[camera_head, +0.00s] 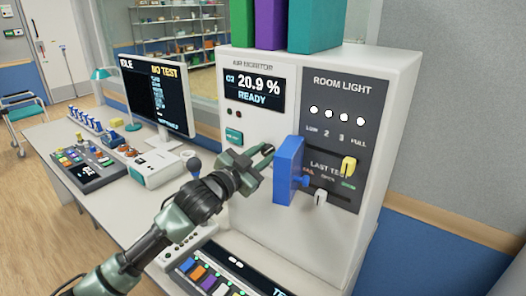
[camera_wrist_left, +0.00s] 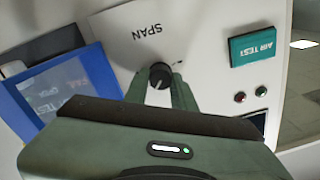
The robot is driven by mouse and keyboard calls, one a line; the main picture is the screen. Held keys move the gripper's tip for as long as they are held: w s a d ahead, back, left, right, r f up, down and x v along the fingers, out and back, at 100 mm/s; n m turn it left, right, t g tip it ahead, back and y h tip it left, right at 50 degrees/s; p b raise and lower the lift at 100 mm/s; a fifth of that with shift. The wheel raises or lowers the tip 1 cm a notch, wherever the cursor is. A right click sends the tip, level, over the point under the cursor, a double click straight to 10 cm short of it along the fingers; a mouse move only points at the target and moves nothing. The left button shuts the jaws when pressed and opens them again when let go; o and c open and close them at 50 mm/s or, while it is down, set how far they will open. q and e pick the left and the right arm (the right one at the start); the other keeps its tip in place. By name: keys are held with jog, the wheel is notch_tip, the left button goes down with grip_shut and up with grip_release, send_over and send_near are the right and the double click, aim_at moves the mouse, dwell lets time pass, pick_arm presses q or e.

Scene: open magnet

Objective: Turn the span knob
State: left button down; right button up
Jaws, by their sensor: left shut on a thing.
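The span knob (camera_wrist_left: 160,75) is a small dark round knob with a pale pointer line. It sits beside the printed word SPAN on the white front of the air monitor (camera_head: 243,215). My left gripper (camera_head: 262,162) is at that front, and in the left wrist view its two green fingers (camera_wrist_left: 160,84) are on both sides of the knob, shut on it. In the head view the knob is hidden or too small to tell. My right gripper is not in view.
A blue panel (camera_head: 288,170) juts out just right of my left gripper. The teal air test button (camera_head: 234,136) is to the left. A room light panel has a yellow slider (camera_head: 348,167) and a white slider (camera_head: 320,198). A console (camera_head: 222,281) with coloured keys lies below.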

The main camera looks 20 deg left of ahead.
pick_arm(q)
jog(key=c, duration=1.2)
grip_release()
jog(key=shift+o, duration=0.2)
jog(key=b+v, duration=0.2)
jog(key=v, duration=0.6)
jog(key=shift+w, duration=0.1)
